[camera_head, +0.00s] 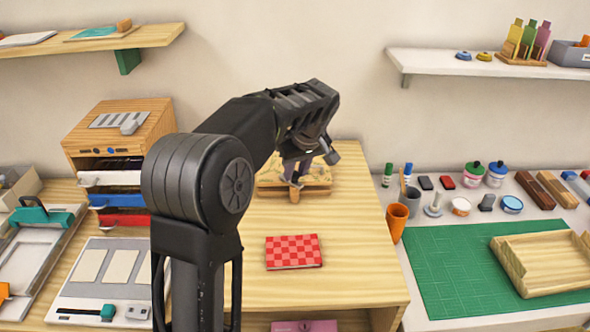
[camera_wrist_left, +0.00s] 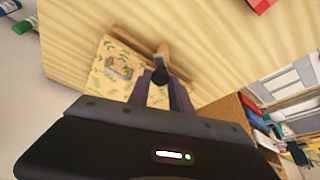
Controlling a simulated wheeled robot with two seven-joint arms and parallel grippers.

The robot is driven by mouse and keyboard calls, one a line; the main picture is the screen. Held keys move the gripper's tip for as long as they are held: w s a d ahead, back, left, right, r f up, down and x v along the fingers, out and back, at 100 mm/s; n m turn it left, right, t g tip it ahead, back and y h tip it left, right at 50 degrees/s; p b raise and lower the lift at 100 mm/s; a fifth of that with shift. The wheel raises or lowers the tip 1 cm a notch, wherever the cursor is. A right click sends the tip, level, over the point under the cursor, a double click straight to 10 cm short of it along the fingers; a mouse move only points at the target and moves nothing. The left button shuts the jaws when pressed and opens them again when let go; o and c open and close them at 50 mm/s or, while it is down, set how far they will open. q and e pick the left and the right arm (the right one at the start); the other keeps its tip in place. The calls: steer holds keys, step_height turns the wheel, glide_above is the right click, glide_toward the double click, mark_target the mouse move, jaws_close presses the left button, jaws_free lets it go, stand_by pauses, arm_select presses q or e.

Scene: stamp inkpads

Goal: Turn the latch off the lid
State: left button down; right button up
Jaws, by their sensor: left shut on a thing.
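A low wooden box with a leaf-patterned lid (camera_head: 316,173) stands at the back of the middle table, partly hidden by my left arm. In the left wrist view the lid (camera_wrist_left: 108,68) shows green leaves and a small pale plate. My left gripper (camera_head: 294,180) points down at the box's front edge. The latch's exact angle is hard to tell. My right gripper is out of view.
A red checkered pad (camera_head: 293,252) lies in front of the box, with bare wood around it. A drawer cabinet (camera_head: 120,135) stands at the left. An orange cup (camera_head: 397,221), several inkpads and a green mat (camera_head: 450,270) are at the right.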

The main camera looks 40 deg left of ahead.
arm_select(q)
steer(key=n, duration=0.2)
steer(key=n+g+p, duration=0.1)
steer(key=shift+w+r+n+y, duration=0.2)
steer(key=shift+n+y, duration=0.1)
steer(key=shift+n, duration=0.1)
steer(key=n+g+p, duration=0.1)
steer(key=n, duration=0.2)
steer(key=shift+g+p, duration=0.3)
steer(key=shift+p, duration=0.1)
steer(key=shift+w+f+n+g+p, duration=0.15)
steer(key=shift+n+g+p, duration=0.3)
steer(key=shift+n, duration=0.45)
steer(key=c, duration=1.2)
jaws_free()
steer(key=shift+d, duration=0.1)
